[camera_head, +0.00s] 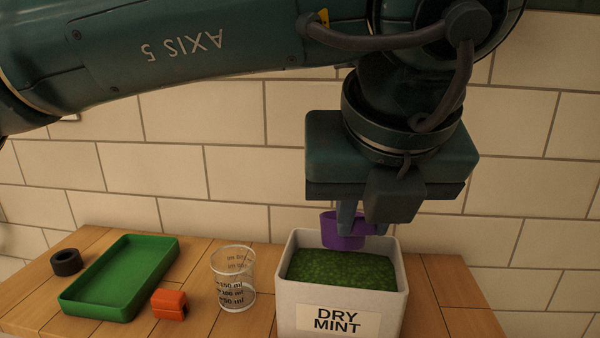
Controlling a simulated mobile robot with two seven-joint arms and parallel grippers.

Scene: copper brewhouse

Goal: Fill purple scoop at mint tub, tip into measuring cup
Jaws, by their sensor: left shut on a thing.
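The purple scoop (341,232) is held by my left gripper (350,225), whose fingers are shut on it. The scoop hangs over the back part of the mint tub (288,308), a pale box labelled DRY MINT and filled with green flakes (340,268). I cannot tell whether the scoop holds any mint. The clear measuring cup (233,278) stands upright on the table, left of the tub and apart from it. It looks empty. My right gripper is not in view.
A green tray (120,278) lies on the wooden table (445,290) at the left. An orange block (169,305) sits between tray and cup. A black ring (66,262) is at the far left. A tiled wall (240,175) stands behind. The table right of the tub is clear.

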